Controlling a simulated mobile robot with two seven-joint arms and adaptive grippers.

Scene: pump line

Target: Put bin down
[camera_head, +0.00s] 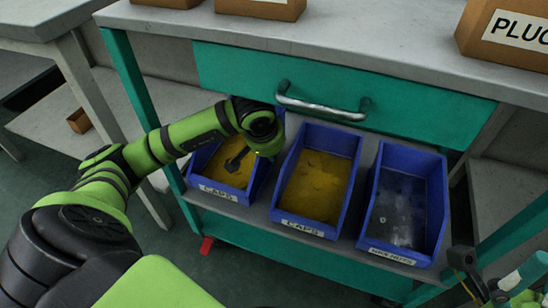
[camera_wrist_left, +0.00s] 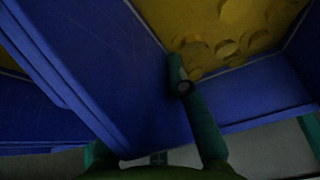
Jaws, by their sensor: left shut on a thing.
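The leftmost blue bin (camera_head: 262,181), labelled CAPS and holding yellow caps, is at the left end of the row on the shelf under the drawer. It sits slightly turned; whether its base rests fully on the shelf is hard to tell. My left gripper (camera_head: 237,162) reaches over it from behind its right rear corner and is shut on the bin. In the left wrist view, a finger (camera_wrist_left: 183,85) lies against a blue bin wall (camera_wrist_left: 120,70), with yellow caps beyond. The other finger's contact is hidden. Parts of my right arm seem to show at the lower right; its jaws are unclear.
A second CAPS bin (camera_head: 346,190) and a bin of grey parts (camera_head: 437,215) stand to the right on the shelf (camera_head: 262,212). A teal drawer with a metal handle (camera_head: 322,108) is just above. Cardboard boxes (camera_head: 510,35) stand on the worktop. A teal leg (camera_head: 130,75) is at left.

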